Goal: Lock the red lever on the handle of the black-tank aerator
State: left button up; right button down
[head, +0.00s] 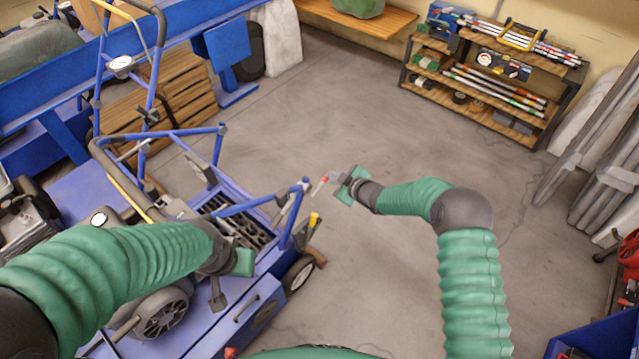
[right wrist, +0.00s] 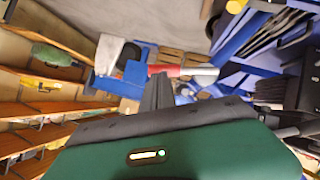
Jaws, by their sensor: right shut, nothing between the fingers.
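The red lever (head: 323,180), a small red piece with a pale end, shows beside my right gripper (head: 332,179) in the head view. In the right wrist view the red lever (right wrist: 170,71) lies across the tips of my shut right gripper (right wrist: 158,78); whether they touch, I cannot tell. The gripper holds nothing. A blue-framed aerator (head: 272,270) stands just left of it, its blue bar (head: 262,202) reaching up towards the lever. I cannot make out a black tank. My left gripper (head: 218,300) hangs over this machine; its fingers are unclear.
A yellow-tipped part (head: 314,220) stands below the right gripper. Another blue machine with a tall handle (head: 161,60) is at the back left. A wooden shelf rack (head: 484,115) stands at the back right. The grey floor (head: 380,130) between them is clear.

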pick_arm(q)
jog(key=shift+w+d+f+b, duration=0.1)
jog(key=shift+w+f+b, duration=0.2)
jog(key=shift+f+b, duration=0.15)
pick_arm(e)
jog(key=shift+w+f, duration=0.45)
jog(key=shift+f, duration=0.15)
